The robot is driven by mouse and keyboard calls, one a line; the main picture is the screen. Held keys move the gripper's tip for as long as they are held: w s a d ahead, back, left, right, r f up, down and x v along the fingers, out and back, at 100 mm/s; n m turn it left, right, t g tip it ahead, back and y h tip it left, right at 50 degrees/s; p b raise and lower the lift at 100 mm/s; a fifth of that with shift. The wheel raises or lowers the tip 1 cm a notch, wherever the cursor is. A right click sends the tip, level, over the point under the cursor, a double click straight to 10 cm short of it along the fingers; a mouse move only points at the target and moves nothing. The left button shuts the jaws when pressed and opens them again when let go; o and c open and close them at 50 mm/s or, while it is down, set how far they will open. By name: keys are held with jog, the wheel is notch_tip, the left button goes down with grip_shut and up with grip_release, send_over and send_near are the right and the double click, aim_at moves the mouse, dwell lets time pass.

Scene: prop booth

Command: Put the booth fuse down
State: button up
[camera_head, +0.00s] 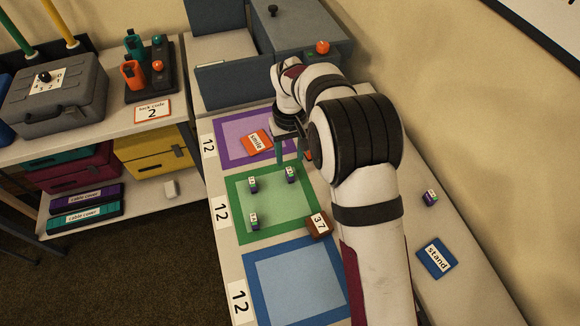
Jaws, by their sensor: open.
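Small purple, green and white labelled blocks, which look like fuses, stand on the green-bordered mat (240,238). One is at the upper left (253,184), one at the lower left (254,221) and one at the upper right (291,174). Their labels are too small to read, so I cannot tell which is the booth fuse. My gripper (291,152) points down by the mat's far edge, just beyond the upper-right block. Its teal fingers are apart, with nothing visibly held. My arm hides part of the mats' right side.
A purple mat (228,123) with an orange "smile" card (257,142) lies beyond; a blue mat (300,285) lies nearer. A brown "37" block (319,224) sits by the green mat's corner. Another small block (430,197) and a blue "stand" card (436,258) lie right of my arm.

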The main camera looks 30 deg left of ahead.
aim_at(290, 172)
jog(key=s+d+r+m, duration=0.3)
jog(key=d+r, duration=0.4)
jog(key=d, duration=0.2)
jog(key=s+d+r+m, duration=0.4)
jog(key=d+r, duration=0.4)
jog(key=d, duration=0.1)
jog(key=s+d+m+y, duration=0.1)
jog(key=s+d+m, duration=0.2)
jog(key=s, duration=0.6)
jog(key=s+d+f+m, duration=0.1)
jog(key=s+d+m, duration=0.3)
jog(key=s+d, duration=0.3)
jog(key=shift+s+d+f+m+y, duration=0.15)
jog(key=shift+s+f+m+y, duration=0.2)
jog(key=shift+s, duration=0.5)
